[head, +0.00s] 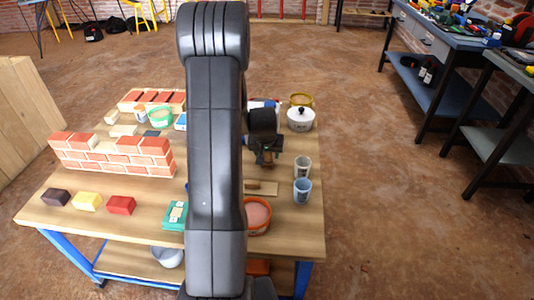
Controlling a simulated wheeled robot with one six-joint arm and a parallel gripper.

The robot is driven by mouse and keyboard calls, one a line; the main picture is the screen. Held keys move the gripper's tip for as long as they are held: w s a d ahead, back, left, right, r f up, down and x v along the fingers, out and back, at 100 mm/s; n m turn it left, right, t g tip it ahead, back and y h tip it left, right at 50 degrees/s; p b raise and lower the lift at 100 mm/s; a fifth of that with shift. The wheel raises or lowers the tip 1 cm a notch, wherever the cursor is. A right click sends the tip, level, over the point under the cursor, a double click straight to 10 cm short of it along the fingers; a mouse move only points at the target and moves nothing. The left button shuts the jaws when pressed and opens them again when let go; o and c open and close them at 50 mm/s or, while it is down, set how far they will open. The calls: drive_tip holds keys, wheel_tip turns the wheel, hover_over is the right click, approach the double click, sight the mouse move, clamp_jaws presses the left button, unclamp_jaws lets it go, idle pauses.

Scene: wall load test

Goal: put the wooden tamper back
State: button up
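My gripper (266,158) points down over the right part of the wooden table (290,232), behind my own arm link. A small brown piece shows at its fingertips; it may be the wooden tamper, but it is too small and dark to tell. I cannot tell whether the fingers are shut on it. A flat, light wooden piece (266,188) with a darker bar on top lies on the table just below the gripper. My arm hides its left end and the middle of the table.
An orange tub (257,215) is in front. A brick wall (112,153) stands at the left, with single blocks (87,201) before it. The front right corner is clear.

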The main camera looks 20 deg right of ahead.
drive_tip(key=shift+r, duration=0.15)
drive_tip(key=shift+r, duration=0.3)
drive_tip(key=p+v, duration=0.2)
drive_tip(key=v, duration=0.9)
drive_tip(key=shift+r, duration=0.2)
drive_tip(key=shift+s, duration=0.1)
drive_tip(key=b+x, duration=0.2)
drive_tip(key=x, duration=1.1)
drive_tip(key=shift+s+a, duration=0.15)
drive_tip(key=shift+s, duration=0.05)
drive_tip(key=shift+r+p, duration=0.3)
drive_tip(key=shift+r, duration=1.15)
